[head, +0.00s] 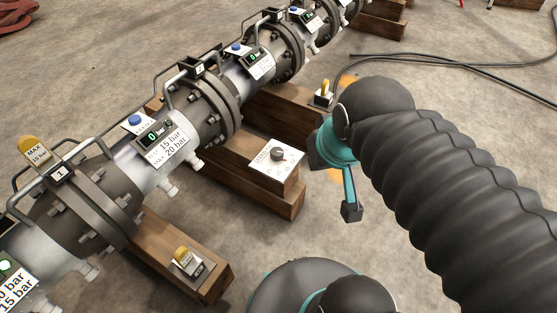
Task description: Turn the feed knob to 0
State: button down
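The feed knob (278,154) is a small dark round knob on a white dial plate (274,171). The plate sits on top of a wooden block beside the pipe, near the middle of the head view. The dial marks are too small to read, and I cannot tell where the knob points. My gripper (338,176), dark with teal parts, is to the right of the knob and apart from it. One teal finger with a dark tip hangs down; the rest is partly hidden by my arm, so its opening is unclear. Nothing shows held in it.
A flanged pipe (160,142) with handles, gauges and bolts runs diagonally along the left. Yellow-handled switches stand on wooden blocks at front (187,262) and behind (323,94). Black cables (440,62) lie on the floor at the upper right. Floor between the blocks is clear.

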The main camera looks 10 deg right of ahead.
aim_at(277, 153)
jog(key=k, duration=1.1)
jog(key=u, duration=0.75)
jog(key=i, duration=0.95)
jog(key=z, duration=0.5)
